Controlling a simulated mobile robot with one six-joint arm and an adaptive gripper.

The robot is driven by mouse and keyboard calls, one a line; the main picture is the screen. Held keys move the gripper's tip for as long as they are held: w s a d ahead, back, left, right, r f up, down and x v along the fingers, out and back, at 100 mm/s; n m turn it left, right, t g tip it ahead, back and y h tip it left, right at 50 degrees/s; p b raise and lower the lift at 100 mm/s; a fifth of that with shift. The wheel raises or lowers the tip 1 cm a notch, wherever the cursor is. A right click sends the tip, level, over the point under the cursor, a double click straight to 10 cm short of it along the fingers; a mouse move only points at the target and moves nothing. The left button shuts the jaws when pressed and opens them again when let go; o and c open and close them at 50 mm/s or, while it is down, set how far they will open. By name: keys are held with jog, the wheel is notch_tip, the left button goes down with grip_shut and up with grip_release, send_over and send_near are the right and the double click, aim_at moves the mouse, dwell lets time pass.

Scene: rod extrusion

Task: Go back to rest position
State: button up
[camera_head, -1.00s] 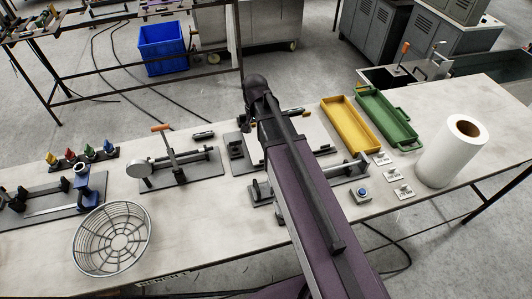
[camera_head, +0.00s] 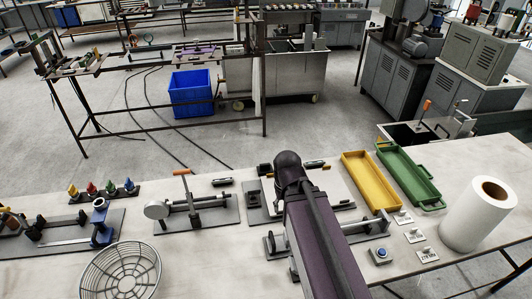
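My arm reaches up from the bottom of the head view over the middle of the workbench (camera_head: 215,270). Its dark, rounded end covers part of a grey fixture plate (camera_head: 258,212). The fingers of my gripper cannot be made out, so its state and contents are hidden. A fixture with an orange-handled lever (camera_head: 182,172) stands on the bench left of the arm.
A wire basket (camera_head: 120,275) sits at the front left. A yellow tray (camera_head: 370,182), a green tray (camera_head: 408,175) and a white paper roll (camera_head: 478,215) are on the right. A blue button box (camera_head: 381,254) is close to the arm's right. A blue crate (camera_head: 192,95) is on the floor beyond.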

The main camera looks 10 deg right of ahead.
notch_tip(320, 180, down, 5)
jog(key=b, duration=0.4)
dwell(1.3)
